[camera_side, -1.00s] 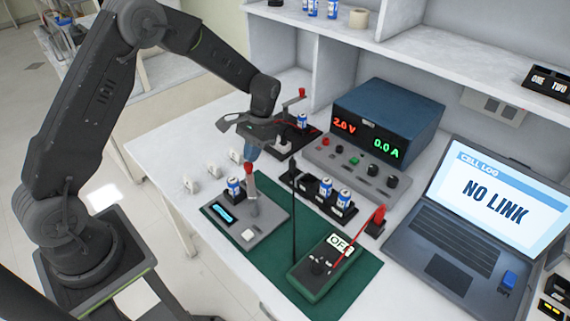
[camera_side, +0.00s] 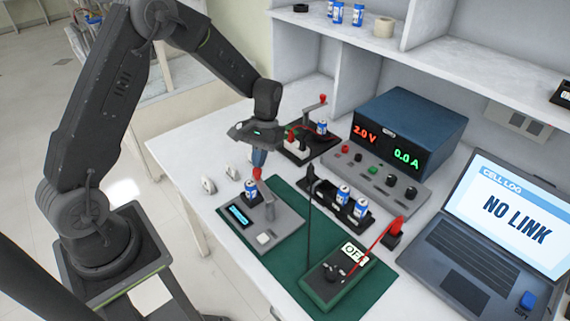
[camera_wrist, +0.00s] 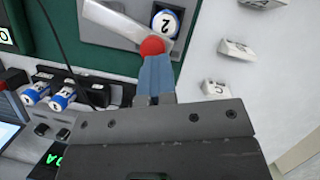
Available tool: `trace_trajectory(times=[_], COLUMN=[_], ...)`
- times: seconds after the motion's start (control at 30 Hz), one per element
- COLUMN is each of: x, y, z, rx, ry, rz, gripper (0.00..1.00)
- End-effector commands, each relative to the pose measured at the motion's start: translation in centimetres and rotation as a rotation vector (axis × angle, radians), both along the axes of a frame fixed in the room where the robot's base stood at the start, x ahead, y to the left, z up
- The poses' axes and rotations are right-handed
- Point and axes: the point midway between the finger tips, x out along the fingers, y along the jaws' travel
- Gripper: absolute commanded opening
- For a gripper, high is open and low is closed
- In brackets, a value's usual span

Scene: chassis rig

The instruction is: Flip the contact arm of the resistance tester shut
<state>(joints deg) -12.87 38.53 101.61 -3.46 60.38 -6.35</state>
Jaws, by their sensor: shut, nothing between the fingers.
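The resistance tester is a flat grey unit (camera_side: 288,226) with a lit blue display, on the green mat. In the wrist view the fingertips (camera_wrist: 155,62) sit right against the red knob (camera_wrist: 151,46).
A black tray (camera_side: 335,212) with cells, a power supply (camera_side: 405,135) and a laptop (camera_side: 490,230) stand to the right. A second fixture (camera_side: 305,150) stands behind. White pieces (camera_side: 209,185) lie left of the tester.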

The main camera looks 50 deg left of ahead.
Motion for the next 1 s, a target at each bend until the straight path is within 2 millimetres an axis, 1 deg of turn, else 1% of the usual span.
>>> trace_trajectory(times=[0.3,0.67,0.77,0.83,1.0], x=[-0.5,-0.5,0.1,0.9,3.8], y=[-1.5,-1.6,-1.5,-1.2,-0.4], z=[-0.2,-0.3,-0.3,-0.3,0.0], rx=[-0.003,-0.006,-0.005,-0.003,-0.001], ry=[0.009,0.014,0.012,0.009,0.0], rz=[-0.002,-0.003,-0.003,-0.002,0.0], gripper=[0.0,0.0,0.0,0.0,0.0])
